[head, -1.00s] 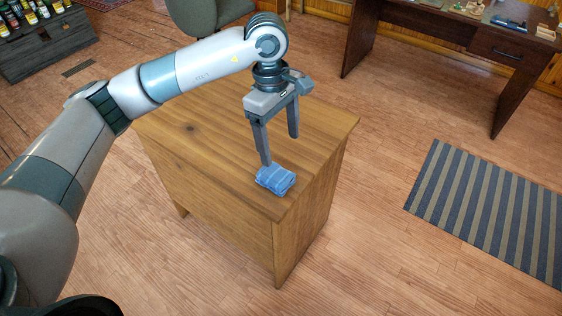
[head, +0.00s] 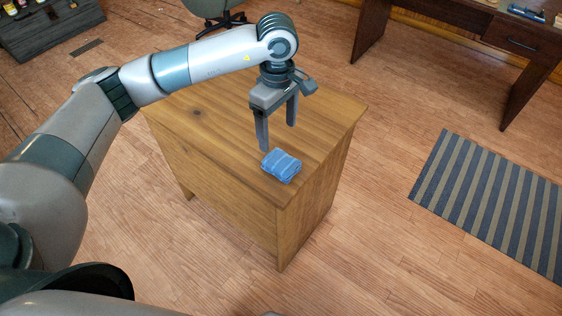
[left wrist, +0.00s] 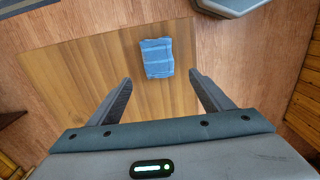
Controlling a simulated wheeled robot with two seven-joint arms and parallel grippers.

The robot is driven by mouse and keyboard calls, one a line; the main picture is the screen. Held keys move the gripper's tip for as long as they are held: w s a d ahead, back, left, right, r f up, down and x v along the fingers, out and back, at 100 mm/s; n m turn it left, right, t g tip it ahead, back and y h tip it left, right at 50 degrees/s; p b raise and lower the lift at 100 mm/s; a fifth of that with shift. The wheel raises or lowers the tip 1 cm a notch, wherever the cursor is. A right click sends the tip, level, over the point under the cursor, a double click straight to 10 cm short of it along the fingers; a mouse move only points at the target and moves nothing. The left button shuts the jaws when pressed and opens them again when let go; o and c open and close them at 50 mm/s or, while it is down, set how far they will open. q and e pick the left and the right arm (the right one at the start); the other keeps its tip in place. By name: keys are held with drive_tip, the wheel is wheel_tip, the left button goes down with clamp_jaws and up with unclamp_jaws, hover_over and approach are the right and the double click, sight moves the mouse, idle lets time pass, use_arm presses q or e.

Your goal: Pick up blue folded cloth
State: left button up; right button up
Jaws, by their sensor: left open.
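The blue folded cloth (head: 281,166) lies on the top of a wooden cabinet (head: 215,125), near its front right corner. My left gripper (head: 277,138) is open and empty, pointing down above the cabinet top, just behind the cloth in the head view. In the left wrist view the cloth (left wrist: 157,58) lies ahead of the two spread fingers (left wrist: 160,84), roughly centred between them and apart from both. My right gripper does not show in either view.
A dark desk (head: 510,45) stands at the back right, and a striped rug (head: 495,200) lies on the floor at the right. A green office chair (head: 215,12) is behind the cabinet. The cabinet top around the cloth is clear.

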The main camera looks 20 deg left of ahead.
use_arm(q)
drive_tip(key=p, duration=0.1)
hover_over(279, 159)
wheel_tip(279, 159, down, 8)
drive_tip(key=shift+s+r, duration=0.1)
drive_tip(key=shift+r, duration=0.15)
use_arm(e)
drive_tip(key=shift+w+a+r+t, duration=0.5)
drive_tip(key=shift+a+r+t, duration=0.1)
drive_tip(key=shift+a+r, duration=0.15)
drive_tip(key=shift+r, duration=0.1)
use_arm(q)
drive_tip(key=shift+f+p, duration=0.2)
drive_tip(key=shift+p, duration=0.2)
drive_tip(key=shift+f, duration=0.3)
wheel_tip(279, 159, down, 2)
drive_tip(key=shift+f+p, duration=0.1)
drive_tip(key=shift+p, duration=0.6)
drive_tip(key=shift+f, duration=1)
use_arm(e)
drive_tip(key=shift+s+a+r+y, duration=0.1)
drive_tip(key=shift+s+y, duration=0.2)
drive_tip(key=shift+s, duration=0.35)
